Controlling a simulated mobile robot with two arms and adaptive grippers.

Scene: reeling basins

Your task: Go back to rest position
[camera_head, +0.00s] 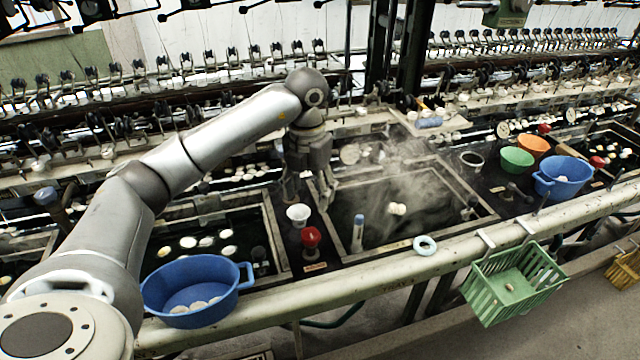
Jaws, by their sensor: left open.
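My left arm comes in from the left and reaches over the basins. My right gripper is not in view.
A blue basin (196,284) with cocoons stands at the front left. A green basket (512,282) hangs on the front rail. Blue, green and orange bowls (563,178) stand at the right. Reeling machinery fills the back.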

